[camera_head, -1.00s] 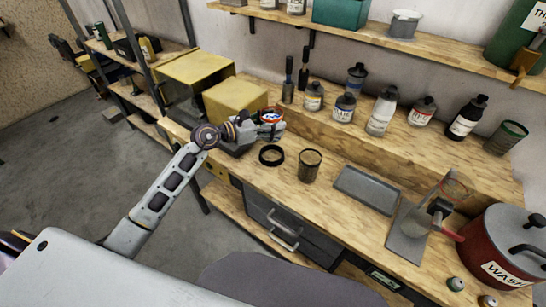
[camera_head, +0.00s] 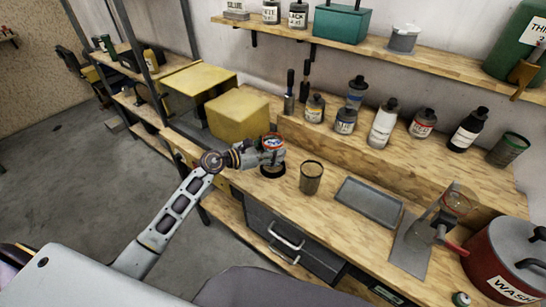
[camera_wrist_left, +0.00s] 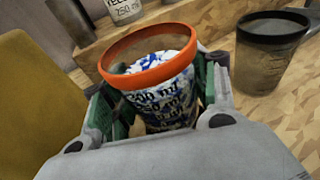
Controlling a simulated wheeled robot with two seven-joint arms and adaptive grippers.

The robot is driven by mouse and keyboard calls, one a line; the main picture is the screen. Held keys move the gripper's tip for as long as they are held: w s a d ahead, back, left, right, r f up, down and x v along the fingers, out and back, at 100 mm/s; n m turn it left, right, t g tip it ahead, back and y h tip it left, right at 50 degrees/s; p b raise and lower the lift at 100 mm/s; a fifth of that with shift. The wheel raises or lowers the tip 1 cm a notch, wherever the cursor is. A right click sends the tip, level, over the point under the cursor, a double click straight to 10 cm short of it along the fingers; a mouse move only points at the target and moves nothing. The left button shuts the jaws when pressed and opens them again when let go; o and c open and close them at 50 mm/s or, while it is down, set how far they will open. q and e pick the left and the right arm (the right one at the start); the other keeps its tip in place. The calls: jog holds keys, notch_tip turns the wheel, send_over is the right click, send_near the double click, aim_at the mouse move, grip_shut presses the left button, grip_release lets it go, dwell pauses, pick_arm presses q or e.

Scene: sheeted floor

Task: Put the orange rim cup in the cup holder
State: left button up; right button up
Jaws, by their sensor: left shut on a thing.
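The orange rim cup (camera_head: 273,143) is held upright by my left gripper (camera_head: 266,157) above the workbench. In the left wrist view, the cup (camera_wrist_left: 160,90) is clear with blue markings and blue-and-white contents, and the fingers with green pads close on both sides of it. A black ring (camera_head: 270,173), which looks like the cup holder, lies on the bench just below the cup and gripper, partly hidden by them. Whether the cup touches the ring cannot be told. My right gripper is not in view.
A dark-rimmed cup (camera_head: 311,178) stands close to the right of the ring. A grey tray (camera_head: 369,202) lies farther right. A yellow box (camera_head: 237,116) is behind the left gripper. Several bottles line the raised ledge behind.

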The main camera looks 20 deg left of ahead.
pick_arm(q)
jog(key=shift+f, duration=1.85)
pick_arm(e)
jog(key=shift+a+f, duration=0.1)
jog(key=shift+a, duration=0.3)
pick_arm(q)
jog(key=shift+f, duration=0.15)
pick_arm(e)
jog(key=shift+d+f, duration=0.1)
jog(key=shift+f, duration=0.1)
pick_arm(q)
jog(key=o, duration=1.4)
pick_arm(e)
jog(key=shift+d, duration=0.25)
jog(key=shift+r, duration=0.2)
